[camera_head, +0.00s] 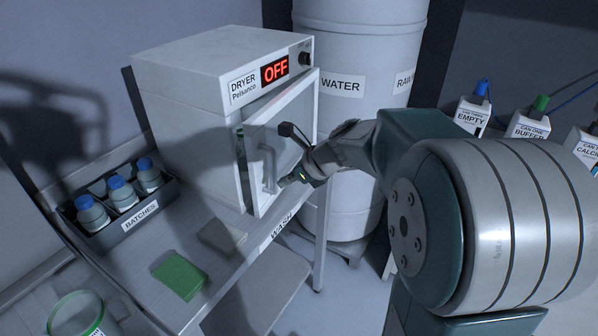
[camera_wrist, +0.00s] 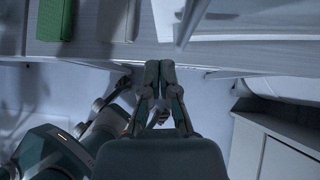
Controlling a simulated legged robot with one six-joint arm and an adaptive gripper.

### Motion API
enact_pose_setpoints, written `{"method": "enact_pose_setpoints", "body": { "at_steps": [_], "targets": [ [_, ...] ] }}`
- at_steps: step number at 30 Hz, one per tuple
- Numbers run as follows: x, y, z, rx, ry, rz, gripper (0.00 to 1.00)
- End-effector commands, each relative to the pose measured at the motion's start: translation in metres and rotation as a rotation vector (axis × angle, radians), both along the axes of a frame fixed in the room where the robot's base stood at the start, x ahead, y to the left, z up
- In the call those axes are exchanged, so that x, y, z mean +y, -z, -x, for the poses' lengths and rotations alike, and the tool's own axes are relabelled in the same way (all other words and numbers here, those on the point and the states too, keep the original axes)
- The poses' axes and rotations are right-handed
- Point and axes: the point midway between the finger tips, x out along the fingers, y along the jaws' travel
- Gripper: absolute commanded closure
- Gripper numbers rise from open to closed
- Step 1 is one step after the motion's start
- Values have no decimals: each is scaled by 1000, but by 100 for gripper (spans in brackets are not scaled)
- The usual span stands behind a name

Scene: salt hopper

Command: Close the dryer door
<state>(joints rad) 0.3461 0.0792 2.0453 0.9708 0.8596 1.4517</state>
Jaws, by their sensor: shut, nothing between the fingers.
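The dryer (camera_head: 215,75) is a white box on the bench, with a red "OFF" display on its front. Its door (camera_head: 290,125) is partly open, swung out toward the front, with a dark gap along its left edge. A grey vertical handle (camera_head: 267,168) is on the door's outer face. My gripper (camera_head: 284,184) is shut and empty, just right of the handle and close to the door; I cannot tell if it touches. The wrist view shows my gripper's fingers (camera_wrist: 159,66) together near the bench edge, with the pale door (camera_wrist: 245,22) at upper right.
A green sponge (camera_head: 180,276) and a grey block (camera_head: 222,236) lie on the bench (camera_head: 150,305). A white WATER barrel (camera_head: 360,50) stands behind the door. Labelled containers (camera_head: 475,112) are at right.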

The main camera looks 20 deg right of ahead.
Motion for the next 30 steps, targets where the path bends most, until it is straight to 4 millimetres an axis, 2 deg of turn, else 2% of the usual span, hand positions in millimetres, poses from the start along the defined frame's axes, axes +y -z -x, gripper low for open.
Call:
{"method": "enact_pose_setpoints", "body": {
  "at_steps": [3,7,12,24,30],
  "targets": [
    [11,17,-11,3,-4,-1,100],
    [26,15,-27,-1,-6,1,100],
    [34,14,-38,-1,-3,1,100],
    [38,14,-42,0,-2,1,100],
    [61,15,-65,0,-6,1,100]
  ]
}}
